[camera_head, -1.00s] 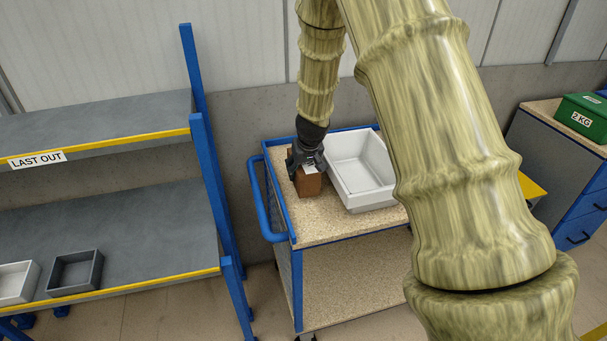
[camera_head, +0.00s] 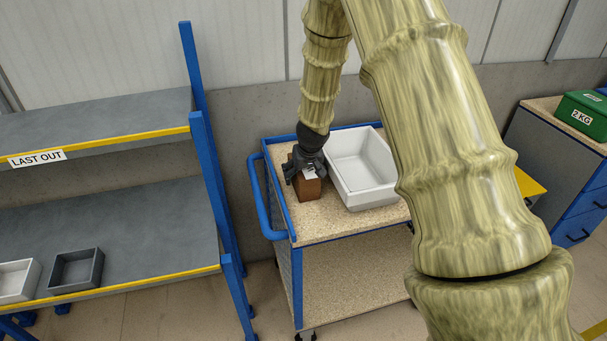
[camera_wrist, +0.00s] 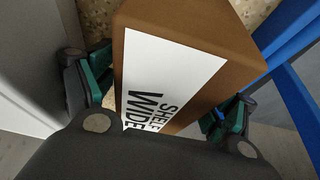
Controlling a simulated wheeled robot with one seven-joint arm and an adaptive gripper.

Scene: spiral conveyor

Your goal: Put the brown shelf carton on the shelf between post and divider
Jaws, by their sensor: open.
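The brown shelf carton (camera_head: 306,187) stands on the top of a blue-framed cart, beside a white bin. In the wrist view the carton (camera_wrist: 224,38) carries a white label with "SHELF" and "WIDE" on it. My gripper (camera_head: 303,175) is over the carton, pointing down. In the wrist view its green-padded fingers are on either side of the carton, open, with a gap at least on the left. The shelf (camera_head: 140,230) with a yellow front edge is at the left. Its blue post (camera_head: 213,190) stands at the right end. I see no divider on it.
The white bin (camera_head: 362,170) stands close to the right of the carton. The cart's blue handle (camera_head: 262,200) sticks out at the left. A dark tray (camera_head: 75,269) and a white tray (camera_head: 17,281) sit on the lower shelf, which is otherwise clear. An upper shelf hangs above it.

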